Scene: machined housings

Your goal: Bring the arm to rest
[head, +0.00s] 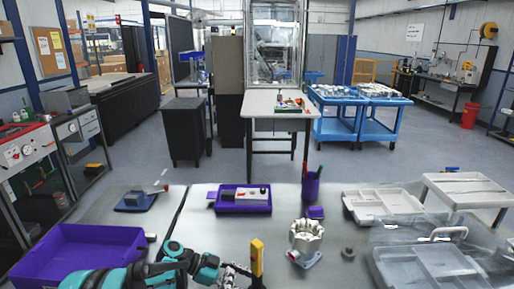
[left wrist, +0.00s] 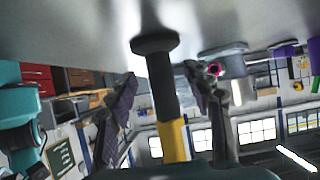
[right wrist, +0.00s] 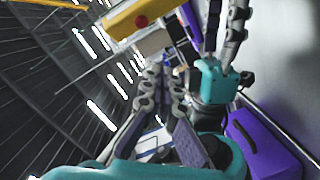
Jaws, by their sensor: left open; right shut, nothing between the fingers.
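My left gripper (left wrist: 165,100) is open, its two dark fingers spread wide in the left wrist view. A yellow and black tool (left wrist: 168,100) shows between these fingers; I cannot tell whether it touches either one. My right gripper (right wrist: 155,85) is shut and empty, its fingers together in the right wrist view. Teal arm links of mine lie low at the left.
A purple bin (head: 45,246) is at the left, and a purple tray (head: 227,207) lies at the back. A pale machined housing (head: 306,236) stands right of the yellow tool. White trays (head: 385,207) and a clear bin (head: 425,262) fill the right side. Bare grey table lies between.

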